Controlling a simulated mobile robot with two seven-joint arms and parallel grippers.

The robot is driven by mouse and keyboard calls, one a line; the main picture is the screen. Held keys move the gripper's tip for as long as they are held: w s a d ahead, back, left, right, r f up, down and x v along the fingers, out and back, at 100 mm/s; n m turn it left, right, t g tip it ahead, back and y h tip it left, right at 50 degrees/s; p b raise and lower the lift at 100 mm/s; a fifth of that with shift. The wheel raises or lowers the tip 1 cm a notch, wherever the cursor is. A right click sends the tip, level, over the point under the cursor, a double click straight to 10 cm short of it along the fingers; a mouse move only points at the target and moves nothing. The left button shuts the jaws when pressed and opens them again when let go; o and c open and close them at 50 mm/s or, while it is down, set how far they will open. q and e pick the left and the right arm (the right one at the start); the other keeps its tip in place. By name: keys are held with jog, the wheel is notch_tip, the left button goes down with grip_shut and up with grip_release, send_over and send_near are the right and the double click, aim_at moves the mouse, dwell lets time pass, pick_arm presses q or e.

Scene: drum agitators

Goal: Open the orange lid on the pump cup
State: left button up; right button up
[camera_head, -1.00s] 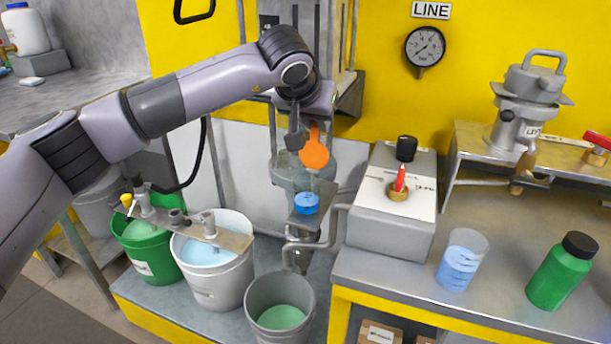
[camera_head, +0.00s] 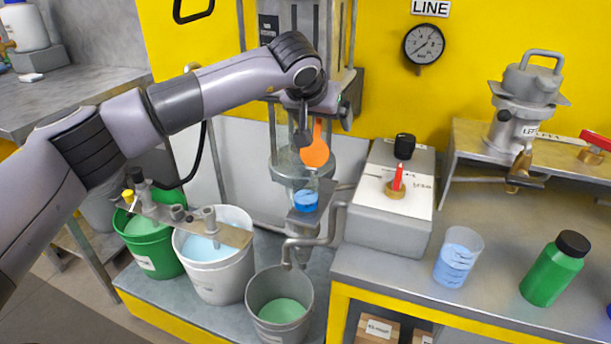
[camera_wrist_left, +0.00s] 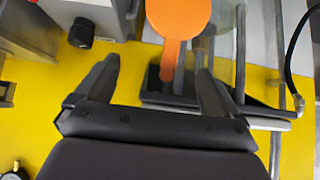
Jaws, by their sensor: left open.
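The orange lid (camera_head: 315,153), a round disc with a narrow stem, stands upright in front of the glass cylinder of the pump stand. My right gripper is not in view.
A grey box with a red-handled valve (camera_head: 397,182) stands right of the pump stand. A clear beaker (camera_head: 459,257) and a green bottle (camera_head: 555,270) stand on the bench. Buckets, one being white (camera_head: 215,275), stand below left. A bent spout (camera_head: 305,245) hangs over the grey bucket.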

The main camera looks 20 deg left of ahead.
pick_arm(q)
jog(key=p+v, duration=0.1)
jog(key=v, duration=0.6)
jog(key=shift+p, duration=0.35)
dwell(0.6)
